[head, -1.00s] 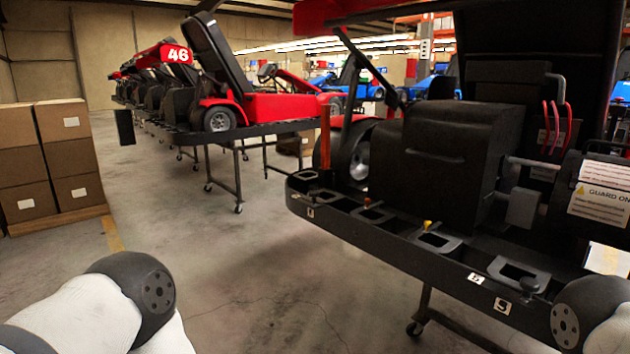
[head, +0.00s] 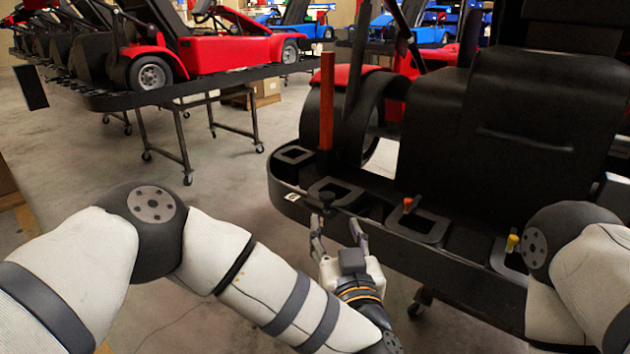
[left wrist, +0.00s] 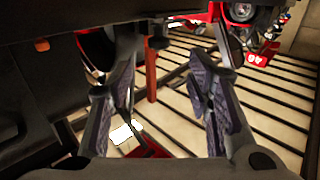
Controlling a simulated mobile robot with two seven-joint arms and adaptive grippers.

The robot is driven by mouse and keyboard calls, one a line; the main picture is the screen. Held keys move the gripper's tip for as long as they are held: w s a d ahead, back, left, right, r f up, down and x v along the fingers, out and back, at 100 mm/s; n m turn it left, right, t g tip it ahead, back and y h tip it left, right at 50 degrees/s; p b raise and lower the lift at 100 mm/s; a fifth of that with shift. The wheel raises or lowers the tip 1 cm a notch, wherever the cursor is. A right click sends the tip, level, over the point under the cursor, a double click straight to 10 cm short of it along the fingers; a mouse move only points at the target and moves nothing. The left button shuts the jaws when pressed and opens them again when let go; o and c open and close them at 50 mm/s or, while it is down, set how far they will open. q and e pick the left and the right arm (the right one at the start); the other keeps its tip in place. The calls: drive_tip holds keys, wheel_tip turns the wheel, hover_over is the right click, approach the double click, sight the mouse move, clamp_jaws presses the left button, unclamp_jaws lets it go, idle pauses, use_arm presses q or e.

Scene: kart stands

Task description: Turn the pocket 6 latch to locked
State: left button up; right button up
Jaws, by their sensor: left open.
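The stand's black tray edge (head: 455,270) crosses the right half of the head view, with pockets set along it. A small black latch knob (head: 327,197) stands at the pocket near its left end; I cannot read its pocket number or tell its lock state. A small white label (head: 291,197) is on the edge just left of it. My left gripper (head: 336,223) is open and empty, its fingertips just in front of and below that knob. The left wrist view shows the spread fingers (left wrist: 165,70) with a dark knob (left wrist: 158,42) between and beyond them. My right gripper is out of view.
A red latch (head: 407,204) and a yellow latch (head: 512,242) sit farther right along the edge. An upright red post (head: 327,100) rises behind the left pockets. A black kart seat (head: 530,130) stands behind. A red kart (head: 215,50) rests on another stand. Open floor lies between the stands.

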sight(328, 202)
use_arm(q)
drive_tip(key=w, duration=0.3)
drive_tip(key=w+a+b, duration=0.1)
drive_tip(key=w, duration=0.6)
drive_tip(key=shift+w+a+f+b, duration=0.1)
drive_tip(key=shift+w+a+b, duration=0.2)
drive_tip(key=shift+b, duration=0.1)
drive_tip(key=shift+w+r, duration=0.2)
drive_tip(key=shift+w, duration=0.25)
drive_tip(key=shift+r, duration=0.1)
clamp_jaws()
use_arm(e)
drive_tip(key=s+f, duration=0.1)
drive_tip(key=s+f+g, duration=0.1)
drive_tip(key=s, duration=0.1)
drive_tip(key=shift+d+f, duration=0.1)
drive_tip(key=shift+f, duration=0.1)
